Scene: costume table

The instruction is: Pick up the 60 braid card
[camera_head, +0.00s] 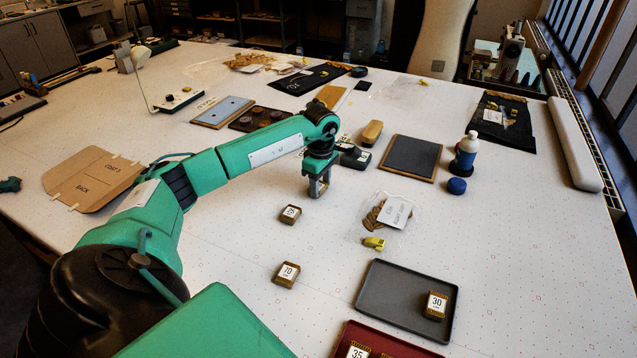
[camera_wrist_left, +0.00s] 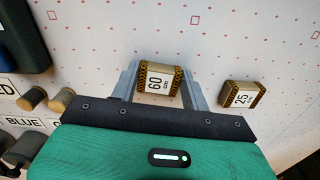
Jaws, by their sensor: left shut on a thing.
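The 60 braid card (camera_wrist_left: 158,82) is a small block wound with gold and black braid, with a white label reading 60. My left gripper (camera_wrist_left: 163,85) is shut on it, with a finger on each side. In the head view my left gripper (camera_head: 318,188) points down over the white table, and the card between its fingers is mostly hidden. I cannot tell whether the card touches the table. The 25 card (camera_wrist_left: 241,95) lies apart from the gripper, to the right in the wrist view. My right gripper is not in view.
The 70 card (camera_head: 286,275) lies nearer me. A grey tray (camera_head: 385,308) holds the 30 card (camera_head: 437,305). A dark red tray (camera_head: 400,344) holds the 35 card (camera_head: 357,353).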

